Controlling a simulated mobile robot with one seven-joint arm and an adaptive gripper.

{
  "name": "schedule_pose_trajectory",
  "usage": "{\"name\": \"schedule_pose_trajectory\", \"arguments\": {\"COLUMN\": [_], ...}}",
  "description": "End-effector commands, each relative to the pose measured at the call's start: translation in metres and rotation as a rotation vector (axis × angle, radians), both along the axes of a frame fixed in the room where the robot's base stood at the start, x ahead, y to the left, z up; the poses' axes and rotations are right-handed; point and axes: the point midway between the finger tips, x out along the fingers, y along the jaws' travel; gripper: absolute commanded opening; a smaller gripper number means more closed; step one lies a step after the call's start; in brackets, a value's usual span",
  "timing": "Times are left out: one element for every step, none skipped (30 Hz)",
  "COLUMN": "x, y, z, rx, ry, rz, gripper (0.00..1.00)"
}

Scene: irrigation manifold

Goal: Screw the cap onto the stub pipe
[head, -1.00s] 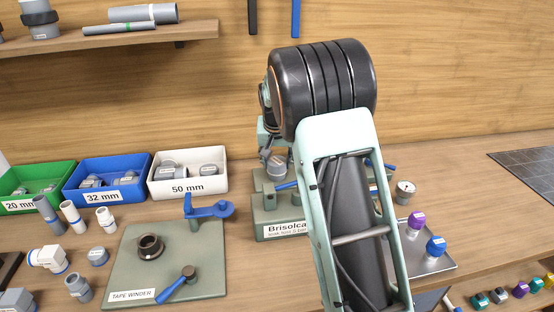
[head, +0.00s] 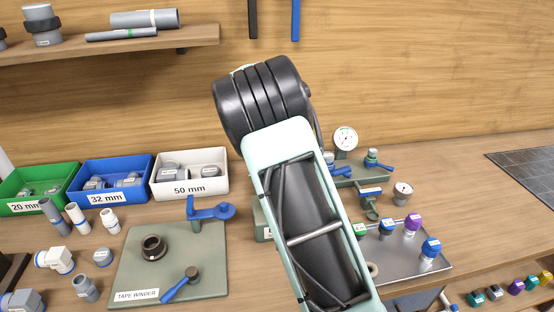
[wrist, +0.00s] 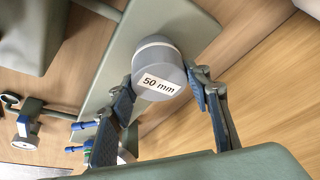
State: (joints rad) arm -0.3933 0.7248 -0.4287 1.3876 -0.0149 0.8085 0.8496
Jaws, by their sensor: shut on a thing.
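A grey cap (wrist: 160,85) labelled "50 mm" sits between the two blue-padded fingers of my gripper (wrist: 160,75) in the wrist view. The fingers are shut on its sides. A pale ring shows at the cap's far edge, in front of a grey-green plate (wrist: 112,62). I cannot make out the stub pipe; the cap hides what lies behind it, so I cannot tell whether they touch. In the head view my arm covers the gripper, the cap and most of the green manifold stand.
A dial gauge (head: 345,138) and a blue-handled valve (head: 374,160) stand right of my arm. A metal tray (head: 405,262) holds coloured caps. Green, blue and white bins (head: 190,188) and the tape winder board (head: 205,250) are at left.

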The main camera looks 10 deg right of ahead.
Motion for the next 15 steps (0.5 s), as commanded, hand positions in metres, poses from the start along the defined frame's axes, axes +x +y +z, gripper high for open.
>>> {"name": "schedule_pose_trajectory", "arguments": {"x": [0.0017,0.0014,0.0013,0.0015,0.0015,0.0017,0.0016,0.0016,0.0016,0.0016,0.0016,0.0017,0.0017,0.0017,0.0019], "y": [0.0011,0.0010,0.0010,0.0009,0.0009,0.0008,0.0007,0.0007,0.0007,0.0007,0.0007,0.0006,0.0008,0.0008,0.0009], "z": [0.0032,0.0028,0.0023,0.0020,0.0018,0.0017,0.0016,0.0015,0.0014,0.0014,0.0014,0.0014,0.0014,0.0016,0.0020], "rx": [0.000,0.000,0.001,0.001,0.001,0.001,0.001,0.001,0.002,0.002,0.002,0.002,0.002,0.002,0.001], "ry": [-0.003,-0.003,-0.003,-0.004,-0.004,-0.005,-0.005,-0.005,-0.006,-0.006,-0.006,-0.006,-0.006,-0.006,-0.006], "rz": [-0.029,-0.047,-0.064,-0.073,-0.080,-0.085,-0.087,-0.087,-0.086,-0.086,-0.086,-0.086,-0.086,-0.087,-0.095], "gripper": [0.11,0.11,0.11,0.11,0.11,0.11,0.11,0.11,0.11,0.11,0.11,0.11,0.11,0.11,0.11]}}
